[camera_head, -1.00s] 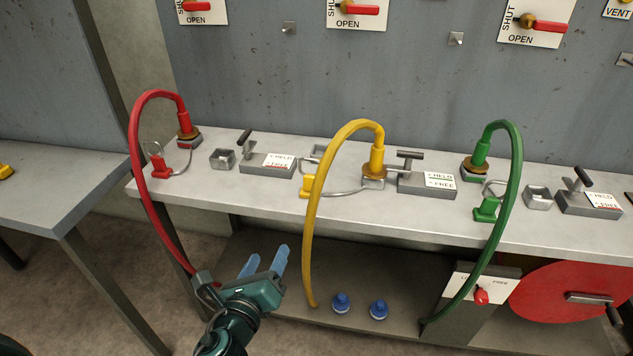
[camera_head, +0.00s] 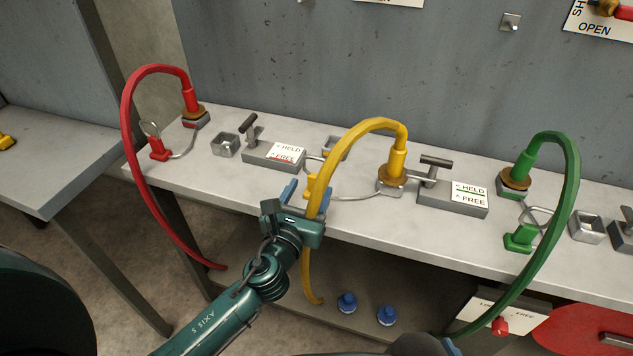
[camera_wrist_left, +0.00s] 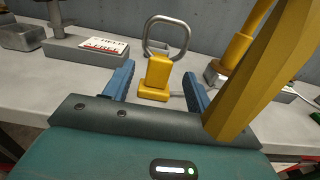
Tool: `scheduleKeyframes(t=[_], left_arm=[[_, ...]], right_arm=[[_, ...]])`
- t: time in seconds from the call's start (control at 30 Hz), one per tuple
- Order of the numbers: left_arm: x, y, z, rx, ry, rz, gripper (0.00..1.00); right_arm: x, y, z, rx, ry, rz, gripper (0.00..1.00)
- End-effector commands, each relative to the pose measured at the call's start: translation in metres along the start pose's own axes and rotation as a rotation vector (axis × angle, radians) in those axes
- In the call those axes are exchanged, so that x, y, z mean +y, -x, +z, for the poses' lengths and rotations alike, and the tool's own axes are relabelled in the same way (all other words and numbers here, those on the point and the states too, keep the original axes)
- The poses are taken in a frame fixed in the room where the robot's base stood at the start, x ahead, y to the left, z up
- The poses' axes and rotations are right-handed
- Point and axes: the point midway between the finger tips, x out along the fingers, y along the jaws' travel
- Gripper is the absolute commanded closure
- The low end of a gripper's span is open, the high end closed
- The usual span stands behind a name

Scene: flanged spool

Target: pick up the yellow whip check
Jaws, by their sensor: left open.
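The yellow whip check has a small yellow block (camera_head: 311,186) on the bench, with a thin grey cable running right to the foot of the yellow hose. In the left wrist view its block (camera_wrist_left: 155,78) stands upright with a grey metal ring (camera_wrist_left: 167,38) on top. My left gripper (camera_head: 303,194) is open at the bench's front edge. In the left wrist view its two blue fingers (camera_wrist_left: 158,88) lie on either side of the block, with gaps visible. The gripper body partly hides the block in the head view.
The yellow hose (camera_head: 314,258) arches close beside my left gripper, crossing in front of its right side. A HELD/FREE lever block (camera_head: 275,155) stands behind left, another (camera_head: 452,197) to the right. Red (camera_head: 128,110) and green (camera_head: 570,190) hoses arch at either side.

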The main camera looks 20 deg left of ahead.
Motion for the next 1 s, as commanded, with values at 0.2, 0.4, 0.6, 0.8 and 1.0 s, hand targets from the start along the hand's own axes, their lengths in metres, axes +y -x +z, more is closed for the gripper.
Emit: scheduleKeyframes(t=[0.2, 0.4, 0.6, 0.8, 1.0], left_arm=[[0.0, -0.018, 0.0, 0.0, 0.002, 0.0, 0.44], [0.0, -0.045, 0.003, -0.001, 0.004, 0.0, 0.44], [0.0, -0.067, 0.002, 0.001, 0.002, 0.0, 0.44], [0.0, -0.069, 0.002, 0.001, 0.003, -0.001, 0.44], [0.0, -0.069, 0.002, 0.001, 0.002, -0.001, 0.56]], right_arm=[[0.0, 0.0, 0.002, -0.005, 0.002, 0.001, 0.64], [0.001, 0.0, 0.001, -0.005, 0.006, 0.002, 0.64], [0.001, -0.001, 0.001, -0.003, 0.007, 0.002, 0.64], [0.001, -0.001, 0.001, -0.003, 0.006, 0.002, 0.64], [0.002, -0.001, 0.001, -0.002, 0.006, 0.002, 0.64]])
